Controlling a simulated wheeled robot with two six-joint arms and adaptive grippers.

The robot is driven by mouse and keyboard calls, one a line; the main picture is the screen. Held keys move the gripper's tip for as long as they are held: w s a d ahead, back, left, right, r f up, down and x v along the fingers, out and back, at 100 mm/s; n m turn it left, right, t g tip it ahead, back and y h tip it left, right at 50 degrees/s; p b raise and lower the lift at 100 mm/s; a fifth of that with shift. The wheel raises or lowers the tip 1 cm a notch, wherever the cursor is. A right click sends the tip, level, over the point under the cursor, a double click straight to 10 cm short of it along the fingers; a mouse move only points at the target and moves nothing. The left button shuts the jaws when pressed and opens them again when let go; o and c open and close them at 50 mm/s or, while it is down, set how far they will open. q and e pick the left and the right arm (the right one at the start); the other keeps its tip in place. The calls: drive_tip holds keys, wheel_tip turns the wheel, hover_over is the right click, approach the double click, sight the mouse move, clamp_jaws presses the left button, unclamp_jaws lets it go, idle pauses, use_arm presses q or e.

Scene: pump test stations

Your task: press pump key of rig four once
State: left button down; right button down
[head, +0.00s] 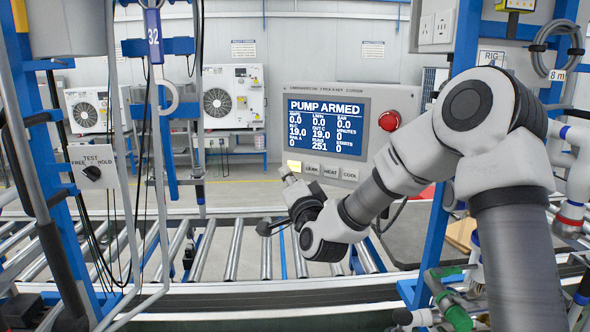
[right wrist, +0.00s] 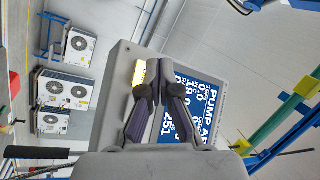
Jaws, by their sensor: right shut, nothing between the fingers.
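The grey rig panel (head: 400,98) carries a blue screen (head: 326,127) reading "PUMP ARMED". Below the screen is a row of keys. The leftmost key (head: 294,166) is lit yellow, its label unreadable; beside it are keys marked leak, heat and cool. My right gripper (head: 286,174) is shut and empty, its tip just below the lit key in the head view. In the right wrist view the shut fingers (right wrist: 160,64) lie over the panel beside the lit key (right wrist: 139,73). I cannot tell whether they touch it. My left gripper is out of view.
A red round button (head: 389,121) sits right of the screen. A "RIG" sign (head: 491,57) is partly hidden by my right arm. A roller conveyor (head: 235,250) runs below the panel. A test dial box (head: 93,167) and blue posts stand at left.

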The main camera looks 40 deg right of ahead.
drive_tip(key=shift+s+a+b, duration=0.3)
drive_tip(key=shift+s+a, duration=0.15)
drive_tip(key=shift+a, duration=0.45)
drive_tip(key=shift+s+a+b, duration=0.25)
drive_tip(key=shift+s+a, duration=0.2)
drive_tip(key=shift+a, duration=0.4)
